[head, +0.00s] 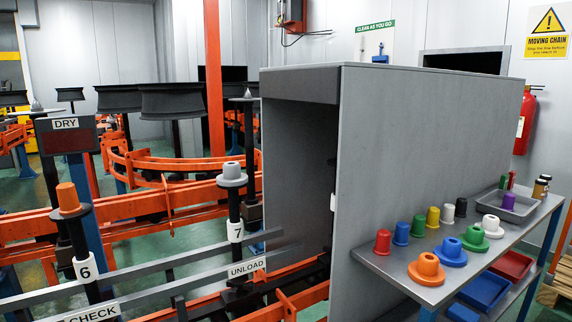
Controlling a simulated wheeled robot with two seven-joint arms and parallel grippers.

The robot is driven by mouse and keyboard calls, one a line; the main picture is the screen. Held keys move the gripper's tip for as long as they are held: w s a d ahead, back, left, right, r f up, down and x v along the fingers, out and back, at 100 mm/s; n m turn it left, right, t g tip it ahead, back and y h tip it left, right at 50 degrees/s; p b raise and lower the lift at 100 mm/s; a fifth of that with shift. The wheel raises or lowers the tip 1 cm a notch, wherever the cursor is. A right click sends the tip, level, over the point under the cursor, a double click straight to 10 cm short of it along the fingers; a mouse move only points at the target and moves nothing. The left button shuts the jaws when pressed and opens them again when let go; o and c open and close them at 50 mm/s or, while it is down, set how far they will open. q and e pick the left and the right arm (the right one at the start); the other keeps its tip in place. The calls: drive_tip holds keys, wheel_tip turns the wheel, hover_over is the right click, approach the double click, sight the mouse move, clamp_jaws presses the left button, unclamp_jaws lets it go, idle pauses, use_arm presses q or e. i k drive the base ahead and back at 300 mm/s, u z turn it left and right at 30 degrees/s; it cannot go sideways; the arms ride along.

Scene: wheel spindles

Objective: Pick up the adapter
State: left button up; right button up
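Several flanged, hat-shaped pieces that could be adapters are in the head view. A grey one (232,174) sits on top of the spindle labelled 7 (235,215). On the metal side table stand an orange one (426,270), a blue one (450,252), a green one (474,239) and a white one (491,227). Neither of my grippers is in view, so nothing is seen held.
The side table (400,262) also holds a row of small coloured caps (401,233) and a grey tray (508,206). Red and blue bins (486,290) sit lower. A large grey booth (420,150) stands beside it. Metal rails (150,286) cross in front of the spindles.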

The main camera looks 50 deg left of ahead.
sight(231, 176)
drive_tip(key=i, duration=0.7)
drive_tip(key=u, duration=2.95)
